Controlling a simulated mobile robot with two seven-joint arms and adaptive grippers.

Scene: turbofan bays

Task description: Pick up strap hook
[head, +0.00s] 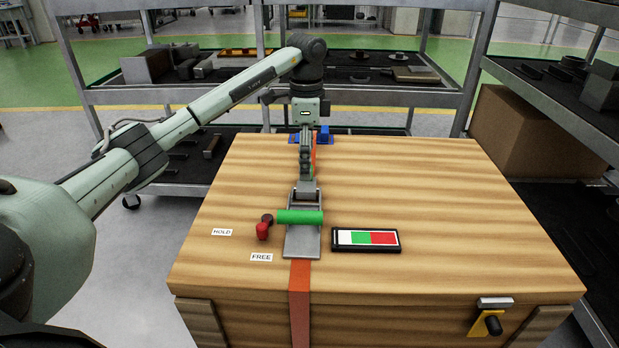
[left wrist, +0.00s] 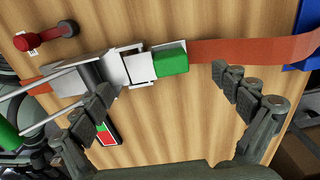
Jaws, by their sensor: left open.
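An orange strap (head: 300,290) runs over the wooden crate through a grey metal buckle (head: 303,242) with a green cylindrical handle (head: 300,217). In the left wrist view, a pale metal hook piece with a green block (left wrist: 171,60) joins the buckle to the orange strap (left wrist: 235,50). I take this piece to be the strap hook; in the head view my gripper hides it. My left gripper (head: 306,178) points down just behind the buckle. Its fingers (left wrist: 160,82) are open and empty, spread beside the green block. My right gripper is not in view.
A red-knobbed lever (head: 263,230) stands beside the HOLD and FREE labels. A white-green-red indicator (head: 366,239) lies right of the buckle. A blue bracket (head: 324,136) is at the crate's far edge. A yellow bracket (head: 485,322) is on its front. Shelves stand behind and right.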

